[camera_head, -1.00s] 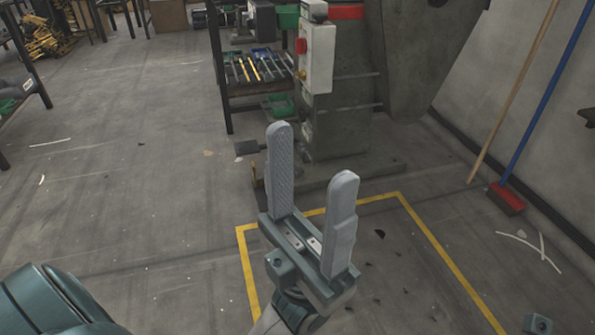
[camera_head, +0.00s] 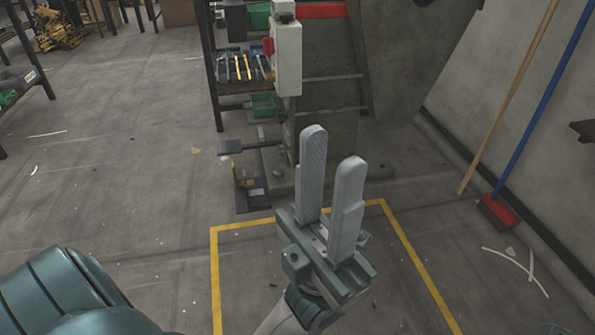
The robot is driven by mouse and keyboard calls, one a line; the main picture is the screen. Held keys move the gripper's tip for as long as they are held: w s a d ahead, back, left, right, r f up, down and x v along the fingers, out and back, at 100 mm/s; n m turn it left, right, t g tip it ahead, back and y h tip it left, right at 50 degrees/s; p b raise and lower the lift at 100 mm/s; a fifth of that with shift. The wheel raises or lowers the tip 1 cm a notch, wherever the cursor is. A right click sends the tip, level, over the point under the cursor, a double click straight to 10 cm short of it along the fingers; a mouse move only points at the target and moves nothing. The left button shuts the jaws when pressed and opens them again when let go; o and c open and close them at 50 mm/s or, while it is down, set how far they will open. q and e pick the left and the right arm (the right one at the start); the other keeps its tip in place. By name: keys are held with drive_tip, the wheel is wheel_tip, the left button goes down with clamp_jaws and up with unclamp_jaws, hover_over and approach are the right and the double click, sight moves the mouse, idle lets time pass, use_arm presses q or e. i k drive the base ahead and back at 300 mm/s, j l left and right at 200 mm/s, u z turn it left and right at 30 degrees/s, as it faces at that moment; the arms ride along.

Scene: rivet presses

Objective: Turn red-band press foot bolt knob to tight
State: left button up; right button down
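The red-band press, a grey-green machine with a red band (camera_head: 320,10) across its upper part, stands at the top centre against the wall. Its body (camera_head: 335,95) rises from a base plate on the floor. A small pale rounded piece (camera_head: 278,172) shows on the base's left side; I cannot tell whether it is the foot bolt knob or which way it is turned. My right gripper is not in view.
A white control box (camera_head: 287,60) is on the press's left side. A dark pedal (camera_head: 230,147) and a black-and-yellow floor piece (camera_head: 250,187) lie left of the base. Yellow tape (camera_head: 216,270) marks the floor. A red broom (camera_head: 498,212) leans right.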

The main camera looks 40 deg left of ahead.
sight(278, 172)
drive_tip(key=i+l, duration=0.6)
drive_tip(key=l, duration=0.15)
drive_tip(key=u, duration=1.2)
